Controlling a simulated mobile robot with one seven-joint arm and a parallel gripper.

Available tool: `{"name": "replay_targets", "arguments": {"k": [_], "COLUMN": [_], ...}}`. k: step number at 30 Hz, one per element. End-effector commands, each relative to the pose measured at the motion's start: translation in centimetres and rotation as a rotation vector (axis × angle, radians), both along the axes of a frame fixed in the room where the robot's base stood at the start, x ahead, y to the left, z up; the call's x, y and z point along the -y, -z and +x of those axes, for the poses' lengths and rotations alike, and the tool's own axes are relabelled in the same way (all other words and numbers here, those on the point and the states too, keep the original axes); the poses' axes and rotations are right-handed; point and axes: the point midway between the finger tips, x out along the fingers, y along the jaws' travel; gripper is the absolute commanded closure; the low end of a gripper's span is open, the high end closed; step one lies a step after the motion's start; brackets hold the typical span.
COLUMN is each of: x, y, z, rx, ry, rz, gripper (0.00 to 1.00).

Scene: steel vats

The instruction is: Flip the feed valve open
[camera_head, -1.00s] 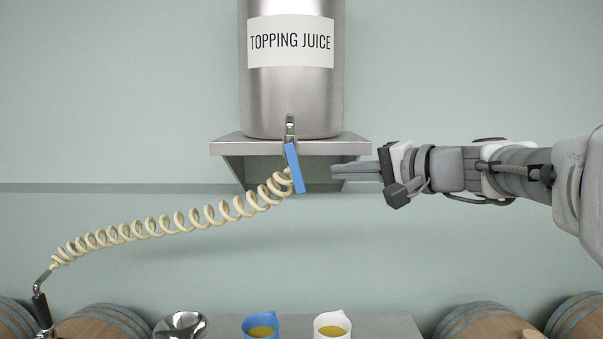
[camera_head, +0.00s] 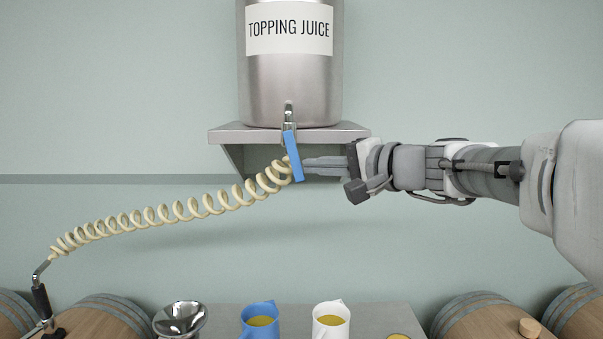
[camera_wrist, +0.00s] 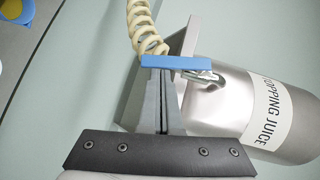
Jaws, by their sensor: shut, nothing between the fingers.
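The feed valve has a blue lever handle (camera_head: 293,157) that hangs down, slightly tilted, below the metal outlet (camera_head: 289,116) of the steel vat (camera_head: 290,90) labelled "TOPPING JUICE". A cream coiled hose (camera_head: 180,210) runs from behind the lever down to the left. My gripper (camera_head: 305,169) is shut and empty, coming from the right with its fingertips at the lever's right side, near its lower part. In the wrist view the fingertips (camera_wrist: 163,72) reach the blue lever (camera_wrist: 177,62), which crosses in front of them. I cannot tell whether they touch.
The vat stands on a wall shelf (camera_head: 225,132). Below are a blue jug (camera_head: 260,328), a white jug (camera_head: 331,328), a metal funnel-like bowl (camera_head: 180,322), and barrels on both sides. A dark-handled nozzle (camera_head: 42,300) ends the hose at lower left. The wall below the shelf is clear.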

Motion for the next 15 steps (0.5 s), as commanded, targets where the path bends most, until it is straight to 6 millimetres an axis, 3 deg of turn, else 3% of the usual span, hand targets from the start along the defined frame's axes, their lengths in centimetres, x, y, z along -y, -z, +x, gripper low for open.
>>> {"name": "replay_targets", "arguments": {"k": [1, 15], "x": [-0.1, -1.03], "y": [0.91, 1.55], "z": [-0.01, -0.04], "rx": [0.002, 0.002], "ry": [0.0, -0.002], "rz": [0.015, 0.181], "gripper": [1.0, 1.0]}}
